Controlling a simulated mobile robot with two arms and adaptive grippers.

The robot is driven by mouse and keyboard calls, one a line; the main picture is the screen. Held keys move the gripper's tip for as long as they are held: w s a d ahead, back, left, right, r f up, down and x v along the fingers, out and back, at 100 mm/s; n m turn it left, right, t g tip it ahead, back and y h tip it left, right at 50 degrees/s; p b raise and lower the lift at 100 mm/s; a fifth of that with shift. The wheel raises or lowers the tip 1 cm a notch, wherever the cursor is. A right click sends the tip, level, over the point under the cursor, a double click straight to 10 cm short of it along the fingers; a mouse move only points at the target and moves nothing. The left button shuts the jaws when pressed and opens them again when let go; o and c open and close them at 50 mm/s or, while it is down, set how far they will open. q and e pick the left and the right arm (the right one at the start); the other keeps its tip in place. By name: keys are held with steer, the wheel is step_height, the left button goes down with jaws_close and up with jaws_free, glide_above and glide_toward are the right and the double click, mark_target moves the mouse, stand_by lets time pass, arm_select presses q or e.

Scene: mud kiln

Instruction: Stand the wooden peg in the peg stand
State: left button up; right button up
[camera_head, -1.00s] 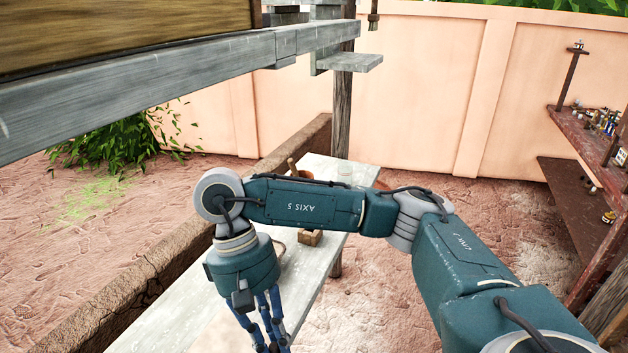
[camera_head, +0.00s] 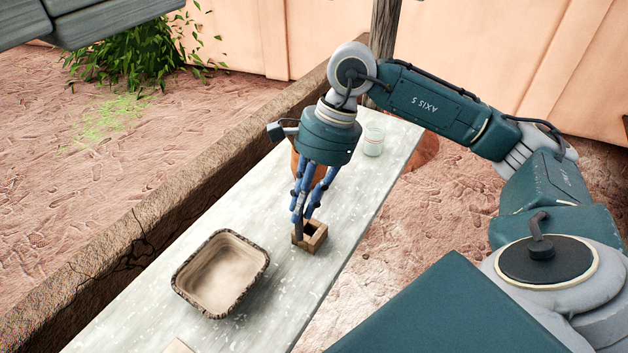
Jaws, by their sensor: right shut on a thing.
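The peg stand (camera_head: 316,242) is a small square wooden block with a dark opening in its top, on the pale table. My right gripper (camera_head: 303,216) points down just above its left side, its blue fingers shut on the wooden peg (camera_head: 298,230). Only a short, dark brown lower part of the peg shows below the fingertips; the fingers hide the rest. The peg looks roughly upright and overlaps the stand's left corner in the picture. I cannot tell whether it touches the stand or is over the opening. My left gripper is out of view.
A shallow tray (camera_head: 183,290) with a dark rough rim lies left of the stand on the table (camera_head: 270,300). A glass jar (camera_head: 374,142) and a partly hidden reddish pot (camera_head: 294,160) stand behind. A low mud wall (camera_head: 130,240) runs along the table's left side.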

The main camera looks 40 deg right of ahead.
steer(key=w+d+r+m+t+h, duration=0.1)
steer(key=w+d+r+m+t, duration=0.2)
steer(key=m, duration=0.5)
arm_select(q)
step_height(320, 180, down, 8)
steer(key=b, duration=0.7)
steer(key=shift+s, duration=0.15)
arm_select(e)
step_height(320, 180, down, 10)
steer(key=shift+s+d+r, duration=0.25)
steer(key=shift+s+d, duration=0.1)
steer(key=shift+d, duration=0.05)
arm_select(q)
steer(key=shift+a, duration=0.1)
arm_select(e)
steer(key=o, duration=0.9)
steer(key=v, duration=1.2)
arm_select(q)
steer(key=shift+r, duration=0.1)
arm_select(e)
steer(key=shift+w+r, duration=0.1)
steer(key=shift+w, duration=0.05)
